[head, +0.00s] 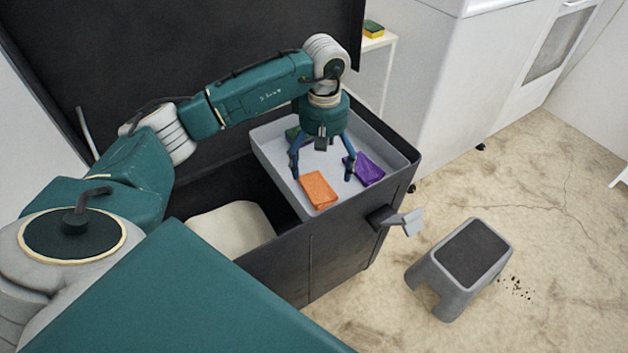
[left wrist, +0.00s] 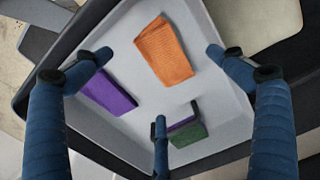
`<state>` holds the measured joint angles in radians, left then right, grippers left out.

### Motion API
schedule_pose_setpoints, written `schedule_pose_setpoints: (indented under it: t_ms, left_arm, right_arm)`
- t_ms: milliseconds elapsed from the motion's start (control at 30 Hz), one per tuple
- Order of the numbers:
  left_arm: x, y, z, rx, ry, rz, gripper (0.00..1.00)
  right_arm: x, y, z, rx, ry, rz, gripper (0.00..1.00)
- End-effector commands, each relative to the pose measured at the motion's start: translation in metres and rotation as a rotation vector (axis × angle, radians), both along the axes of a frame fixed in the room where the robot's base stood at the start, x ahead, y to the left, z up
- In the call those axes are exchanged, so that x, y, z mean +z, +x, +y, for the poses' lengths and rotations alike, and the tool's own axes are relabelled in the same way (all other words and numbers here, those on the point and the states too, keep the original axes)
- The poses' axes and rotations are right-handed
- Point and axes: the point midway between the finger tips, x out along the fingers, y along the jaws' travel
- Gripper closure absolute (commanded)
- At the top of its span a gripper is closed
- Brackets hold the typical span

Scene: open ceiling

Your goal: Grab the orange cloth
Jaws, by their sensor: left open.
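The orange cloth (head: 319,189) lies folded in the grey tray (head: 270,155), near the tray's front end. In the left wrist view the orange cloth (left wrist: 164,51) lies at the top middle, between and beyond the spread fingers. My left gripper (head: 322,165) is open and empty, pointing down over the tray. No finger clearly touches the orange cloth. A purple cloth (head: 369,169) lies to its right, behind one finger; it also shows in the left wrist view (left wrist: 108,92). A green cloth (left wrist: 188,134) lies at the tray's far end, partly hidden by a finger. My right gripper is not in view.
The tray sits in a dark open chest (head: 345,235) with a raised lid (head: 200,45) behind. A cream item (head: 232,228) lies inside the chest. A grey step stool (head: 462,265) stands on the floor at right. A sponge (head: 373,28) lies on a white shelf.

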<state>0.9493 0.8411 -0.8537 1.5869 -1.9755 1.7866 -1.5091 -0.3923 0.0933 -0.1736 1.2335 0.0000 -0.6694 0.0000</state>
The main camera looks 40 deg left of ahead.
Motion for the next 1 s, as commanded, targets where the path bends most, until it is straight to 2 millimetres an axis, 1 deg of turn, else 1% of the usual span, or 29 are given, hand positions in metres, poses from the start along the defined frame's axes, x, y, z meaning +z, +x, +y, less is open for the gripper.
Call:
schedule_pose_setpoints:
  t_ms: [33,100,200,367,467,600,700,933,1000]
  left_arm:
    - [-0.010,-0.001,0.000,0.000,0.000,0.004,0.05]
    - [-0.019,0.000,0.000,0.000,-0.001,0.002,0.05]
    - [-0.028,0.000,0.000,0.001,0.000,0.001,0.05]
    - [-0.036,0.002,0.001,0.002,-0.001,0.000,0.05]
    - [-0.048,0.003,0.002,0.001,-0.001,0.003,0.05]
    - [-0.070,0.007,0.004,0.001,-0.001,0.004,0.05]
    - [-0.081,0.008,0.003,0.001,-0.001,0.000,0.05]
    - [-0.082,0.008,0.004,0.001,0.000,-0.001,0.05]
    - [-0.082,0.008,0.004,0.001,0.000,-0.001,0.19]
  right_arm:
    - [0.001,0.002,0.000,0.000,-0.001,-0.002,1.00]
    - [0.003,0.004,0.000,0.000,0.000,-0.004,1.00]
    - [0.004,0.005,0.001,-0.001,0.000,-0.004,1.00]
    - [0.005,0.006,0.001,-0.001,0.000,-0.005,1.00]
    - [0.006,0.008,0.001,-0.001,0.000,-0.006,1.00]
    - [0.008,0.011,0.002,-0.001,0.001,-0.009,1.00]
    - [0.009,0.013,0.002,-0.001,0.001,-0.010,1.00]
    - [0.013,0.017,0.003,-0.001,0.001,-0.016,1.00]
    - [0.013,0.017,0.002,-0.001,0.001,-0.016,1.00]
